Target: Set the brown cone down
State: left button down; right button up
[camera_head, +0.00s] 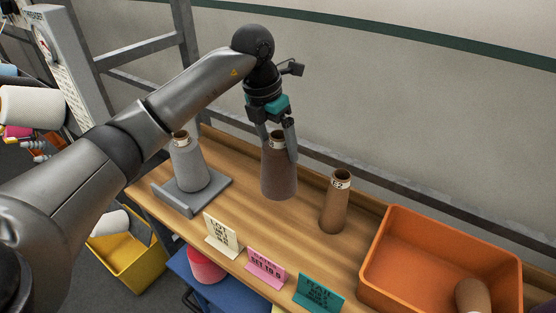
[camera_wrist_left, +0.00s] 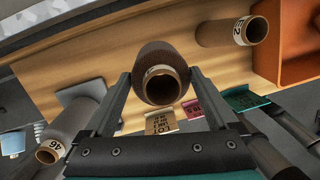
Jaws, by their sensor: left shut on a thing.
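The brown cone (camera_head: 279,178), with a paler band near its open top, stands upright between the fingers of my left gripper (camera_head: 279,150). The gripper reaches down from above and is shut on its upper part. In the left wrist view the brown cone (camera_wrist_left: 162,62) shows end-on between the two fingers. Its base is over the wooden table (camera_head: 235,205); I cannot tell whether it touches the wood. My right gripper is not in view.
A grey cone (camera_head: 188,168) stands on a grey plate (camera_head: 217,192) to the left. A slimmer brown cone (camera_head: 334,208) stands to the right, before an orange bin (camera_head: 440,240). Cream (camera_head: 222,235), pink (camera_head: 266,268) and teal (camera_head: 318,292) signs line the front edge.

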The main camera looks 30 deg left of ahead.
pick_arm(q)
jog(key=x, duration=0.5)
jog(key=shift+s+a+f, duration=0.3)
jog(key=shift+s+a, duration=0.05)
jog(key=shift+s, duration=0.05)
grip_release()
jog(key=v, duration=1.2)
jog(key=shift+d+b, duration=0.1)
jog(key=shift+b, duration=0.2)
